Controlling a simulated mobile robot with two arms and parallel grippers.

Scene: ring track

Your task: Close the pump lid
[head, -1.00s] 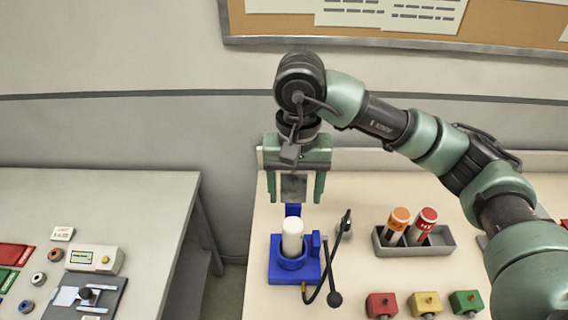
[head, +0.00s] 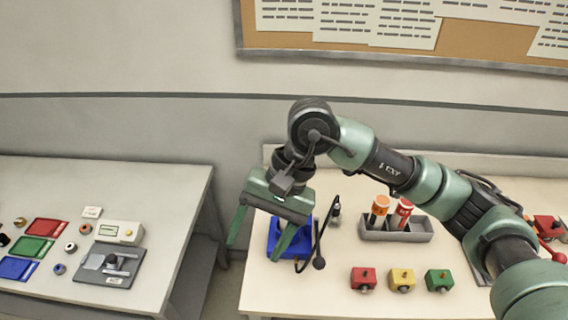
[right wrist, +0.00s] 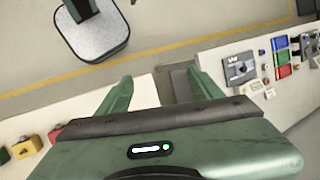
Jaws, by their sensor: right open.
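The blue pump (head: 274,239) stands on the right-hand table near its left edge in the head view. My right gripper (head: 255,249) is in front of it in the picture and hides most of it, including the lid and the white cylinder. A black lever and hose (head: 319,240) show at the pump's right side. The right gripper is open and empty, tilted, with one finger over the pump and the other left of the table edge. In the right wrist view its two fingers (right wrist: 160,75) are spread apart; the pump does not show there. My left gripper is not in view.
Red (head: 363,276), yellow (head: 402,279) and green blocks (head: 439,279) lie in front. Another table (head: 168,257) with trays and a device stands left, across a gap.

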